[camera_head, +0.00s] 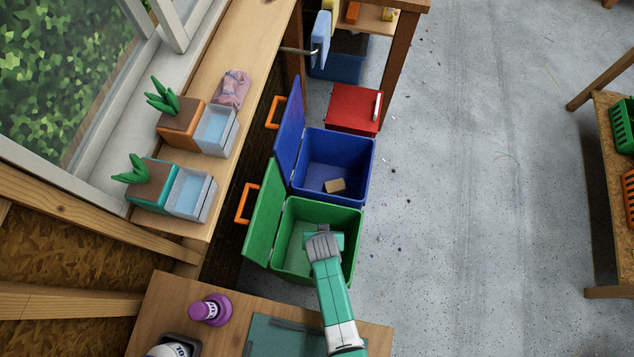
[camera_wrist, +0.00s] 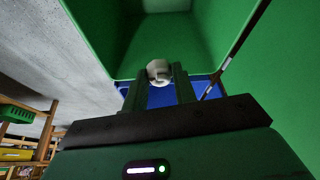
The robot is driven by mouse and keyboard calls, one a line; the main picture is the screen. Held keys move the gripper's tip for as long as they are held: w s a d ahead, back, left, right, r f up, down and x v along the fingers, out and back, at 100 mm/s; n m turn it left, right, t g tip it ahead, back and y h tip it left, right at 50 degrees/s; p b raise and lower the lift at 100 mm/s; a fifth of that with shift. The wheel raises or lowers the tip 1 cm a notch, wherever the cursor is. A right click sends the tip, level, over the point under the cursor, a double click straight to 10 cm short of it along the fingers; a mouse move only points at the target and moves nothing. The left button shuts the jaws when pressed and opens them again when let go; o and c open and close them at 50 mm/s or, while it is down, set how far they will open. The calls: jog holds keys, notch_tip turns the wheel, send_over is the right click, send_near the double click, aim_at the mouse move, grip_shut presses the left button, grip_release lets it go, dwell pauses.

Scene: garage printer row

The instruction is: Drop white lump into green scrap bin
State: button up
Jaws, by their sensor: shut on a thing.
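The green scrap bin (camera_head: 352,262) stands on the floor with its lid (camera_head: 263,215) swung open to the left. My gripper (camera_head: 336,240) is over the bin's open mouth. In the wrist view my gripper (camera_wrist: 159,80) is shut on the white lump (camera_wrist: 158,72), which shows pale and rounded between the fingertips. The green bin's inside walls (camera_wrist: 195,35) show beyond it. The lump cannot be made out in the head view. How far it hangs above the bin floor is hard to tell.
A blue bin (camera_head: 365,170), lid open, holds a tan block (camera_head: 335,186) beside the green bin. A red bin (camera_head: 350,107) is shut behind it. Concrete floor at right is mostly clear.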

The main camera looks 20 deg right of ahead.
jog(key=shift+f, duration=0.55)
jog(key=shift+r, duration=0.1)
jog(key=o, duration=1)
jog(key=p+v, duration=0.3)
jog(key=v, duration=0.5)
